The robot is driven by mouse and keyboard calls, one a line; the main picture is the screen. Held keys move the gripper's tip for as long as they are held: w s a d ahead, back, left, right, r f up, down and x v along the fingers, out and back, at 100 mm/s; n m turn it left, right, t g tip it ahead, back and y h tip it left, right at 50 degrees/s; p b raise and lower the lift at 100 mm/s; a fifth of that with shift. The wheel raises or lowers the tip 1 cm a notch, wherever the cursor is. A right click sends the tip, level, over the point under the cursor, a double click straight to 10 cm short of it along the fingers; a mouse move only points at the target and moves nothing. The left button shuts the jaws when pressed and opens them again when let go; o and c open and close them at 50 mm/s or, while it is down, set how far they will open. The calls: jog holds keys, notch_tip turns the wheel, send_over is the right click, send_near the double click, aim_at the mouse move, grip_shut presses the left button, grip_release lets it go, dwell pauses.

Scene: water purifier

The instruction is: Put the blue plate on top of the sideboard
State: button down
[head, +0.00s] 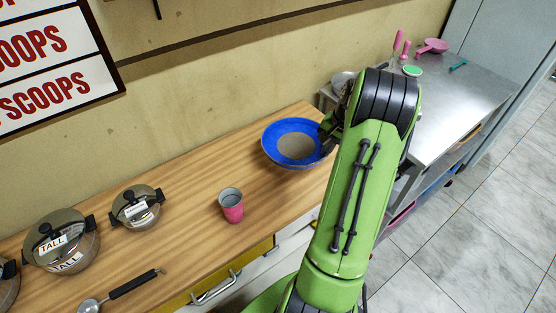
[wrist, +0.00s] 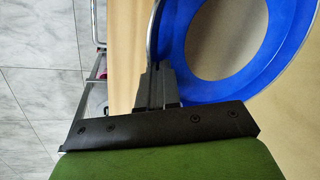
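The blue plate (head: 274,141), with a wide blue rim and a tan centre, is over the right end of the wooden-topped sideboard (head: 180,186). I cannot tell if it touches the top or is held just above it. My gripper (head: 328,128) is at the plate's right edge, mostly hidden behind my green arm in the head view. In the wrist view, my gripper's fingers (wrist: 157,84) are close together on the near edge of the plate (wrist: 187,65). The plate's far part runs out of that view.
A pink cup (head: 231,207) stands left of the plate. Two lidded pots (head: 62,243) (head: 137,208) and a ladle (head: 125,288) are further left. A metal table (head: 455,95) with pink and green utensils stands at the right.

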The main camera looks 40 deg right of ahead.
jog(key=f+b, duration=0.2)
jog(key=f, duration=0.7)
jog(key=shift+s+f, duration=0.2)
jog(key=shift+r, duration=0.1)
jog(key=c, duration=1.4)
grip_release()
jog(key=shift+o, duration=0.2)
